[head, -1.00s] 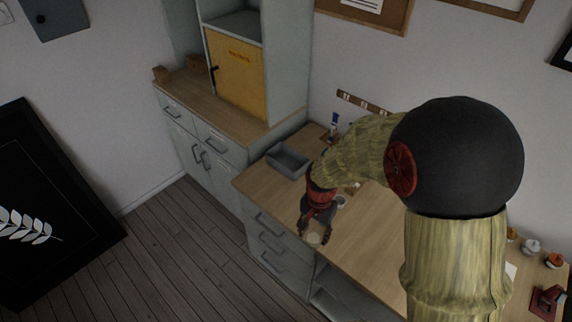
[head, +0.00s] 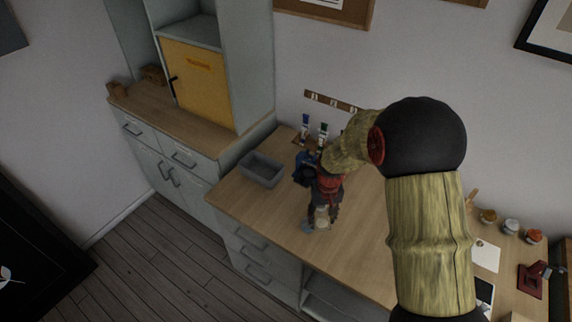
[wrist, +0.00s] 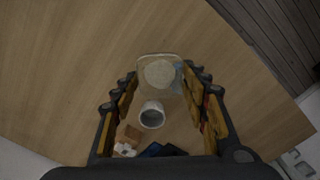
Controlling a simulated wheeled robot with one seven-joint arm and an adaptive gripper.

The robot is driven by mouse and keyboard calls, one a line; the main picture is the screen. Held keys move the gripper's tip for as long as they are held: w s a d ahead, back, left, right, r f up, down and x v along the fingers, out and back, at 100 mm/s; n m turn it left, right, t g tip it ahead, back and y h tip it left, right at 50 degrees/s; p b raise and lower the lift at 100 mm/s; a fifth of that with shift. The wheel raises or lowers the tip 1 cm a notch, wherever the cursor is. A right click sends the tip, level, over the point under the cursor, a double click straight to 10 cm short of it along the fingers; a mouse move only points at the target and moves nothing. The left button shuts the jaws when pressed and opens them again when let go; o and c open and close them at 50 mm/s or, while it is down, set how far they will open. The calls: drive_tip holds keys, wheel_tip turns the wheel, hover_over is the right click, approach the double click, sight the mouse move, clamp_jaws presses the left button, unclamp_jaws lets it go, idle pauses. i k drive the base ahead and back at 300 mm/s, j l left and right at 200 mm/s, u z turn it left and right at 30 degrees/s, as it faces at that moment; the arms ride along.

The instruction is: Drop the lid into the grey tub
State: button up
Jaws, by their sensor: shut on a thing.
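The lid (wrist: 160,73) is a pale, beige piece with a clear-looking rim, held between the fingertips of my gripper (wrist: 158,88) in the wrist view. In the head view it shows as a small pale patch (head: 321,217) at the end of my gripper (head: 322,212), over the wooden worktop. The grey tub (head: 262,169) is an open rectangular container on the worktop, left of and behind my gripper, with a clear gap between them. The fingers partly hide the lid's edges. The tub does not show in the wrist view.
A white cup (wrist: 152,114) is seen between my fingers. Upright bottles (head: 305,128) stand near the wall, behind my gripper. A tall cabinet with a yellow door (head: 199,84) rises left of the tub. The worktop (head: 262,207) between tub and front edge is clear.

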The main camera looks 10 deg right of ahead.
sight(262, 175)
drive_tip(key=i+j+z, duration=0.15)
drive_tip(key=j+z, duration=0.3)
drive_tip(key=j, duration=0.35)
drive_tip(key=j+z, duration=0.45)
drive_tip(key=j, duration=1.55)
drive_tip(key=i, duration=0.55)
drive_tip(key=l+z, duration=0.05)
